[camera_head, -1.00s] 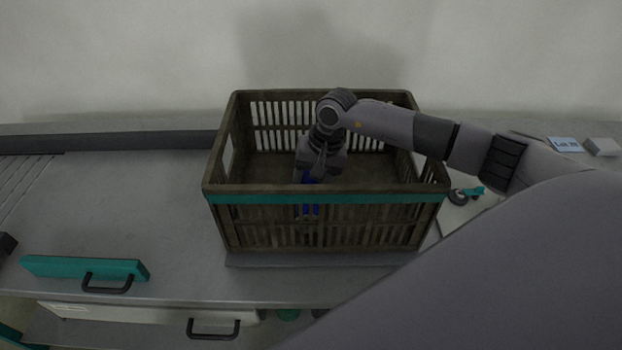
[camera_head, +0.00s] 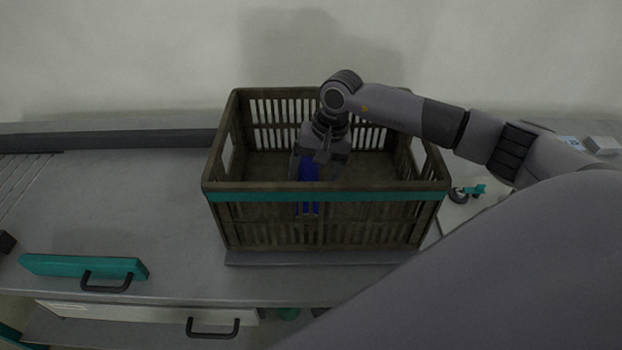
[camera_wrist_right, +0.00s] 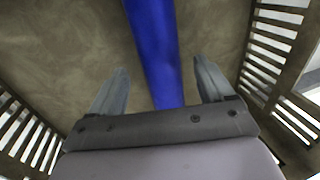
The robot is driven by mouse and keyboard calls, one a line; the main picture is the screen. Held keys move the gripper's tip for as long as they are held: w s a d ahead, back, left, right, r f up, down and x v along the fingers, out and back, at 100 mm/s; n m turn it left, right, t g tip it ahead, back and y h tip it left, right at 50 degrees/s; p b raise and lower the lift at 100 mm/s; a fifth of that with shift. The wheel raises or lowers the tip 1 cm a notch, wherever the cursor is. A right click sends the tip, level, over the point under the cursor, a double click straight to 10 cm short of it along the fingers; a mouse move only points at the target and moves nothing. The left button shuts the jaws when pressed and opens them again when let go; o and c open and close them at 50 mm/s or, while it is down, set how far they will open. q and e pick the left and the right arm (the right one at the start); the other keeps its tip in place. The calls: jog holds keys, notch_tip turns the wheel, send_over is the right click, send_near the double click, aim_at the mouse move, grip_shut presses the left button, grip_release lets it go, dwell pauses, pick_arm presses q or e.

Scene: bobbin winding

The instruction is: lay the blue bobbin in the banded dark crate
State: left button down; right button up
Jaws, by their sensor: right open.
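The dark crate (camera_head: 250,218) with a teal band along its front rim stands on the grey worktop. The blue bobbin (camera_head: 310,170) is inside the crate, partly hidden by the front wall and my gripper. In the right wrist view the blue bobbin (camera_wrist_right: 155,45) runs over the crate's brown floor (camera_wrist_right: 80,50) and down between my fingers. My right gripper (camera_wrist_right: 160,85) is open, reaching down into the crate, with a finger on each side of the bobbin and gaps visible beside it. My left gripper is not in view.
A teal bar with a black handle (camera_head: 85,267) lies at the front left. A small teal and dark item (camera_head: 468,192) is right of the crate, with a white box (camera_head: 602,145) farther back. The worktop (camera_head: 130,200) left of the crate is mostly clear.

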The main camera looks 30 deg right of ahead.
jog(key=b+v, duration=0.1)
jog(key=v, duration=0.8)
jog(key=shift+r, duration=0.1)
dwell(0.5)
